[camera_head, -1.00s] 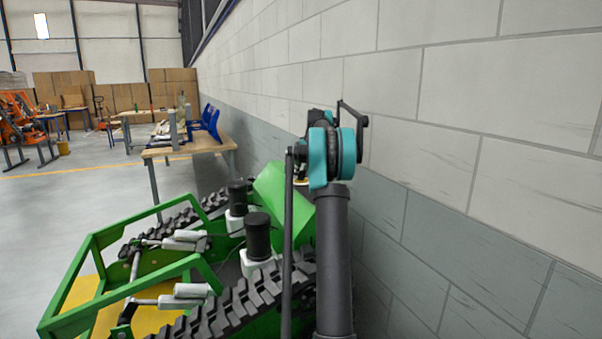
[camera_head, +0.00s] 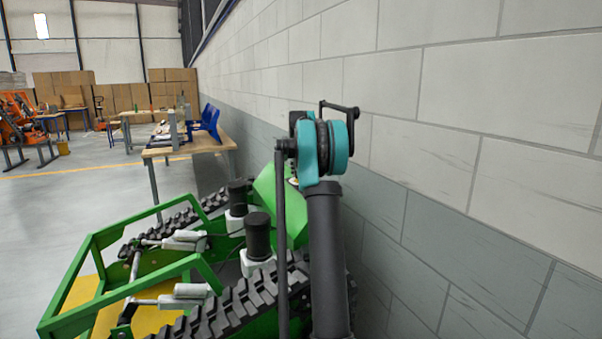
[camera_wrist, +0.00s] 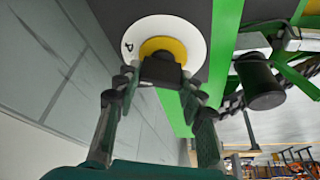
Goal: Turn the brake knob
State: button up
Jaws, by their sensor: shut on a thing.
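The brake knob (camera_wrist: 162,68) shows in the wrist view as a black grip on a yellow round base, in front of a white disc (camera_wrist: 194,32) with a dark letter-like mark at its left. My gripper (camera_wrist: 160,84) has one finger on each side of the black grip and is shut on it. The fingertips partly cover the knob's sides. In the head view my arm hides the gripper and most of the knob; a small pale yellow bit shows beside the arm.
The green tracked carrier (camera_head: 188,261) stands close to a block wall (camera_head: 440,120) on the right. Black cylinders (camera_head: 258,235) on white bases rise from it. A wooden table (camera_head: 185,148) stands behind. Open floor lies to the left.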

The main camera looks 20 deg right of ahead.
jog(key=shift+m, duration=0.5)
jog(key=o, duration=1.2)
jog(key=shift+c, duration=0.2)
jog(key=shift+r, duration=0.1)
jog(key=v, duration=1.1)
jog(key=shift+a+r, duration=0.2)
jog(key=shift+r, duration=0.2)
jog(key=shift+s, duration=0.1)
